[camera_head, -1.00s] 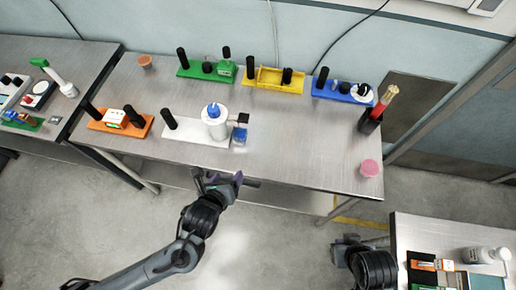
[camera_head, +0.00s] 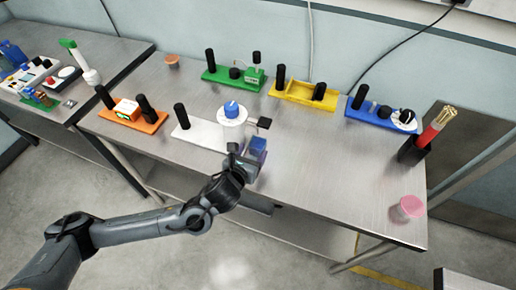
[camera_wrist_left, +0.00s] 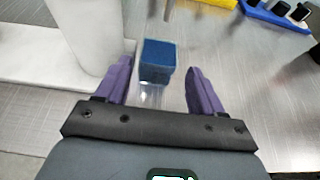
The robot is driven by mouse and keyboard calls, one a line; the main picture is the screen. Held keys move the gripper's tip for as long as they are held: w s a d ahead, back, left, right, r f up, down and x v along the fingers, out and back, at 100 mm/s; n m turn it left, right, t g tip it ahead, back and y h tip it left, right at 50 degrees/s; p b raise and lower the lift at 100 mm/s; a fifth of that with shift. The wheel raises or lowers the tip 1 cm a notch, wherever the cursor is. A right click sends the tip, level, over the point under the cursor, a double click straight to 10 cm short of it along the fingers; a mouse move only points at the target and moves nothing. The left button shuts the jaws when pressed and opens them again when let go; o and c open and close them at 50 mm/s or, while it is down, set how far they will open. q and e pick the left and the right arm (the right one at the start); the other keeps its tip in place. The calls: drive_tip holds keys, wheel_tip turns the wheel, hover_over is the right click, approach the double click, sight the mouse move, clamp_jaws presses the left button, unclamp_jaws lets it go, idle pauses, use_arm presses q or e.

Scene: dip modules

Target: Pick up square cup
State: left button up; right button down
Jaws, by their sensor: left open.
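The square cup (camera_head: 257,147) is a small clear cup with blue contents. It stands upright by the white module's (camera_head: 193,135) dispenser, near the table's front edge. In the left wrist view the cup (camera_wrist_left: 158,62) sits between the two purple fingers of my left gripper (camera_wrist_left: 160,68). The fingers are open, with a gap on each side of the cup. In the head view my left gripper (camera_head: 242,162) is at the cup and partly covers it. My right gripper is out of view.
A white dispenser with a blue cap (camera_head: 231,110) stands close left of the cup. The table (camera_head: 330,165) is clear to the right, up to a pink cup (camera_head: 407,209).

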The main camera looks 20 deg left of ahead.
sight(260, 139)
use_arm(q)
drive_tip(key=shift+r+x, duration=0.15)
drive_tip(key=shift+x, duration=1.45)
drive_tip(key=shift+r+x, duration=0.1)
drive_tip(key=shift+x, duration=1.55)
drive_tip(key=shift+c, duration=0.5)
drive_tip(key=c, duration=0.6)
drive_tip(key=shift+r, duration=0.15)
